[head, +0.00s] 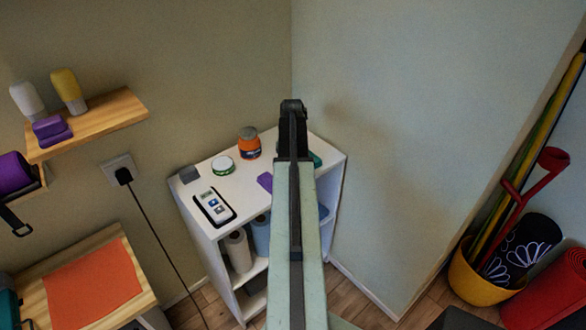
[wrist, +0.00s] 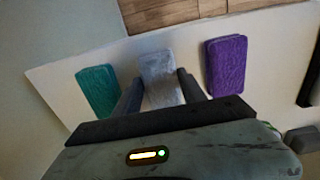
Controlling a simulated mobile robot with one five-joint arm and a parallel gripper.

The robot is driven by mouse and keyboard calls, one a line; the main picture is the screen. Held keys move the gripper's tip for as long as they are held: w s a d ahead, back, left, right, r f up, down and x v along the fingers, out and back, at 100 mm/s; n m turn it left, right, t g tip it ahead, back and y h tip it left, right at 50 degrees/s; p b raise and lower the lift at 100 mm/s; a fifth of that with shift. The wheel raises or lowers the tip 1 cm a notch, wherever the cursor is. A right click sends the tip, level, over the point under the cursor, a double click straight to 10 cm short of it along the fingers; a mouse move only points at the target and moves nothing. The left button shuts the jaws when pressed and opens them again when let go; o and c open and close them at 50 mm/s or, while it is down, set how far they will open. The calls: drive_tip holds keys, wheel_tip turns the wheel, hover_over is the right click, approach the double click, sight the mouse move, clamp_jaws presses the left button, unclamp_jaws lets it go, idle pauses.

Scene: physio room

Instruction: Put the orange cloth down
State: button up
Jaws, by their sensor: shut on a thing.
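My gripper (wrist: 160,76) is over the white shelf unit (head: 225,163). In the wrist view its two dark fingers are shut on a pale grey folded cloth (wrist: 158,66). I cannot tell whether that cloth is clear of the white top or touching it. A teal folded cloth (wrist: 97,91) lies to its left and a purple folded cloth (wrist: 227,65) to its right. No orange cloth shows in the gripper. A flat orange sheet (head: 95,284), perhaps a cloth or mat, lies on a wooden surface at lower left. In the head view my arm hides the grey cloth.
An orange jar (head: 249,145), a round green-rimmed tin (head: 222,165), a device in a black tray (head: 214,206) and a small grey block (head: 189,174) stand on the white top. Walls close in behind and right. A yellow bucket (head: 472,284) stands at right.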

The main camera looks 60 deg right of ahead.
drive_tip(key=shift+f, duration=0.15)
drive_tip(key=o, duration=1.3)
wheel_tip(320, 180, up, 12)
drive_tip(key=p, duration=1.2)
drive_tip(key=shift+r, duration=0.2)
